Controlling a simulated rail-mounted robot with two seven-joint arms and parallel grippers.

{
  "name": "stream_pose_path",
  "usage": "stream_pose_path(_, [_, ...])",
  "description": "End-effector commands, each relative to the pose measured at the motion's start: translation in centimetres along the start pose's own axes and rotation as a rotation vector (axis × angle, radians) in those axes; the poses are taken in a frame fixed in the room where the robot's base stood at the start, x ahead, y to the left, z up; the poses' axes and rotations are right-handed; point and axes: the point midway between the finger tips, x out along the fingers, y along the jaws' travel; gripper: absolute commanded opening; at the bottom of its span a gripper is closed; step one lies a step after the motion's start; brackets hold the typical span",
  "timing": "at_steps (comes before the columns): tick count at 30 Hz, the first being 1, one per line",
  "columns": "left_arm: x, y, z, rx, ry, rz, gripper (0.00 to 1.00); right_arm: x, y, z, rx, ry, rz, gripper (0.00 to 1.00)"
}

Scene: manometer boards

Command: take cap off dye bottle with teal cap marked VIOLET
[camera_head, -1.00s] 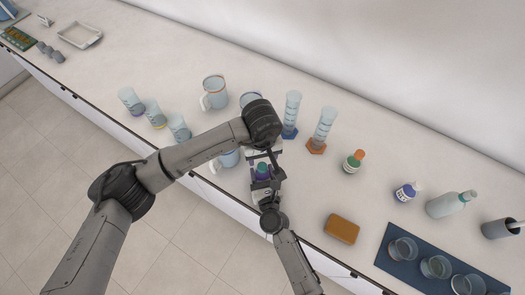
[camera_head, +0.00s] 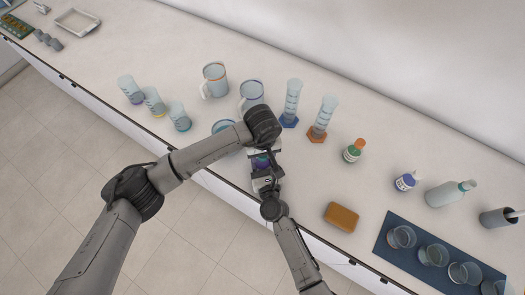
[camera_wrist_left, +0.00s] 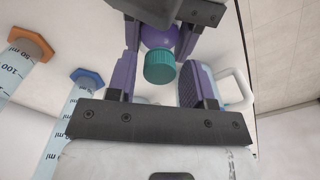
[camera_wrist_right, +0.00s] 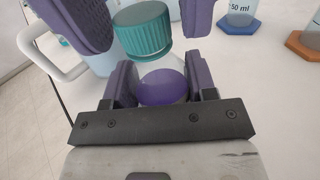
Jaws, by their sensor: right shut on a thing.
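The dye bottle, clear with violet dye (camera_wrist_right: 162,90), stands between the fingers of my right gripper (camera_wrist_right: 160,84), which is shut on its body. The bottle shows as a violet patch in the head view (camera_head: 261,161). Its teal cap (camera_wrist_right: 143,30) sits on top; the left wrist view also shows the cap (camera_wrist_left: 160,67). My left gripper (camera_wrist_left: 158,82) is open, with one finger on each side of the cap. A gap shows on one side; the other finger is very close, and I cannot tell if it touches. The label is hidden.
Mugs (camera_head: 215,80) and beakers (camera_head: 153,102) stand left of my grippers. Graduated cylinders (camera_head: 291,103) stand behind. An orange-capped bottle (camera_head: 353,151), a white-capped bottle (camera_head: 405,181) and an orange block (camera_head: 341,216) are to the right.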

Motion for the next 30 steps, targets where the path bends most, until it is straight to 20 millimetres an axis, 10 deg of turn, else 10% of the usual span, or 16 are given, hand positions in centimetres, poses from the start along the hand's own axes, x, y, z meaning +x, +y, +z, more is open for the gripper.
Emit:
stream_pose_path(13, [-0.02, 0.0, 0.0, 0.0, 0.0, 0.0, 0.04, -0.01, -0.01, -0.02, 0.0, 0.0, 0.0, 0.0])
stream_pose_path(20, [-0.03, -0.01, -0.01, -0.02, 0.0, 0.0, 0.02, -0.01, -0.01, -0.02, 0.0, 0.0, 0.0, 0.0])
stream_pose_path(30, [-0.08, -0.02, -0.03, -0.599, 0.001, 0.0, 0.02, -0.01, -0.02, -0.03, 0.0, 0.0, 0.0, 0.0])
